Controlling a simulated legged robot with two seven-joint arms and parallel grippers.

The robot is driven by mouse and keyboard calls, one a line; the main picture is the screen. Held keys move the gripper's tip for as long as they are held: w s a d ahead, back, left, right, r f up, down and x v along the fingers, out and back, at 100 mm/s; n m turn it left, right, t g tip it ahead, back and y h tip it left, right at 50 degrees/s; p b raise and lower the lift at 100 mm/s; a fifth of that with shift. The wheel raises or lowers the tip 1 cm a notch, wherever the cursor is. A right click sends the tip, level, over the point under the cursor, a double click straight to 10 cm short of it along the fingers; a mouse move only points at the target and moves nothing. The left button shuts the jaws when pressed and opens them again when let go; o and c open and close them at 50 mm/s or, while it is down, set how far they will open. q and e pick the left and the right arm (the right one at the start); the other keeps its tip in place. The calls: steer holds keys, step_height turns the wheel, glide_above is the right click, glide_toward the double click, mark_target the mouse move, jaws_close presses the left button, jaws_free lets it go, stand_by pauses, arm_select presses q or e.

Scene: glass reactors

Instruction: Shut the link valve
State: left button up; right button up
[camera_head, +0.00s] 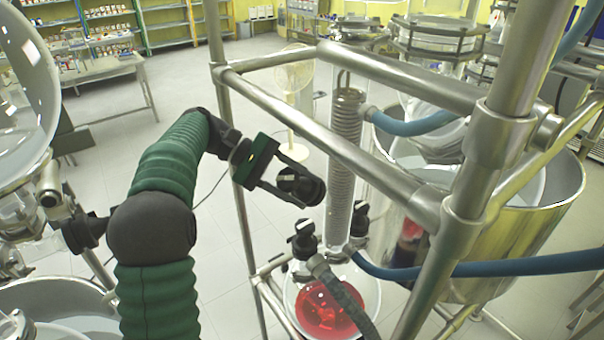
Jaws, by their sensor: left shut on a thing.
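My left arm, in a green sleeve, comes in from the lower left. Its gripper (303,190) is beside the metal frame, left of the glass coil column (345,150). It is shut on a black valve handle (291,177), partly covered by the fingers. I cannot tell for sure that this is the link valve. Two other black valve handles sit lower, one at the left (302,240) and one at the right (360,218), above a round flask (325,305) with red liquid. My right gripper is not in view.
Metal frame bars (330,145) cross in front of the column, and a thick post (470,190) stands at the right. Blue hoses (480,268) run to the right. A steel vessel (500,235) stands behind. Glassware (25,90) is at the left edge.

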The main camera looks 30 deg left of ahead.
arm_select(q)
steer(key=m+g+y+p, duration=0.1)
steer(key=m+g+p, duration=0.1)
steer(key=m, duration=0.1)
steer(key=shift+s+a+y, duration=0.1)
steer(key=shift+s+y, duration=0.1)
steer(key=shift+y, duration=0.2)
steer(key=shift+s+a+f+m+g+y+p, duration=0.1)
steer(key=shift+f+m+g+y+p, duration=0.1)
steer(key=shift+m+g+y+p, duration=0.25)
steer(key=shift+a+f+m+g+y+p, duration=0.15)
steer(key=shift+m+y+p, duration=0.2)
steer(key=shift+m+p, duration=0.3)
steer(key=shift+d, duration=0.1)
steer(key=shift+f, duration=0.1)
steer(key=o, duration=1.4)
